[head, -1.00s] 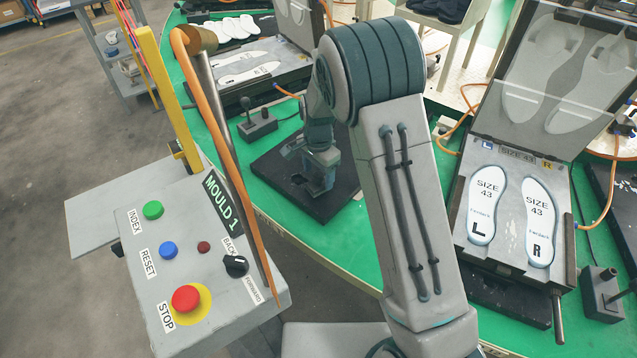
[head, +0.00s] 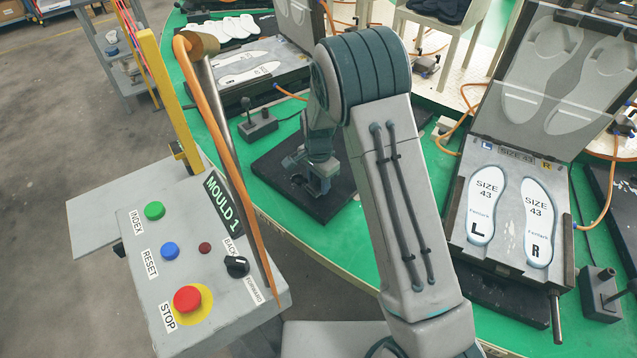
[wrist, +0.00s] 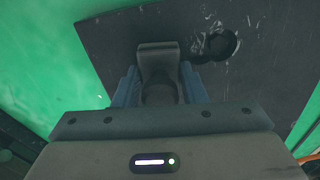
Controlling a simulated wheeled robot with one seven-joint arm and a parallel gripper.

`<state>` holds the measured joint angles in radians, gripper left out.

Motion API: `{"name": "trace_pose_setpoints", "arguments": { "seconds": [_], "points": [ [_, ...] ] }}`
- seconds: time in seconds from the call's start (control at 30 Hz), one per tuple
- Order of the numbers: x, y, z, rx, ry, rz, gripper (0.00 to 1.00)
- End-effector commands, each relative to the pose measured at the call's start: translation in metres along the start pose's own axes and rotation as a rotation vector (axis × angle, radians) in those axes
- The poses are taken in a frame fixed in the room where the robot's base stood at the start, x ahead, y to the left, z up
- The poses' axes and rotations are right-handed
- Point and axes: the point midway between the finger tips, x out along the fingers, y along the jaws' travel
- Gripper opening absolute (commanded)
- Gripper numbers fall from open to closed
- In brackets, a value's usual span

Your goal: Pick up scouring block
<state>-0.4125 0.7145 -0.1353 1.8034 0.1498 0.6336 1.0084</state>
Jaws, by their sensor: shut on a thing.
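My gripper (head: 318,184) hangs over a dark flat plate (head: 262,172) on the green carousel top, left of centre in the head view. In the wrist view, my gripper (wrist: 160,88) has its bluish fingers on both sides of a dark grey block (wrist: 158,58) and is shut on it. I take this to be the scouring block. Its lower part is hidden by the gripper body. In the head view I cannot make the block out clearly from the fingers. How far it is above the plate, I cannot tell.
A dark round fitting (wrist: 218,43) is on the plate beside the block. A small lever box (head: 257,125) stands behind the plate. A control panel (head: 205,255) with buttons stands at left. An open mould with size 43 insoles (head: 487,205) lies at right.

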Motion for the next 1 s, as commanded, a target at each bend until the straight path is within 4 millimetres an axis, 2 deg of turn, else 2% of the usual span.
{"name": "trace_pose_setpoints", "arguments": {
  "seconds": [0.27,0.47,0.8,1.0],
  "points": [
    [-0.011,-0.001,0.0,0.0,0.002,-0.003,0.09],
    [-0.044,-0.001,0.0,0.0,0.003,-0.007,0.09],
    [-0.086,0.066,-0.042,0.004,0.001,-0.003,0.09],
    [-0.103,0.089,-0.056,0.003,0.001,-0.002,0.09]
  ]
}}
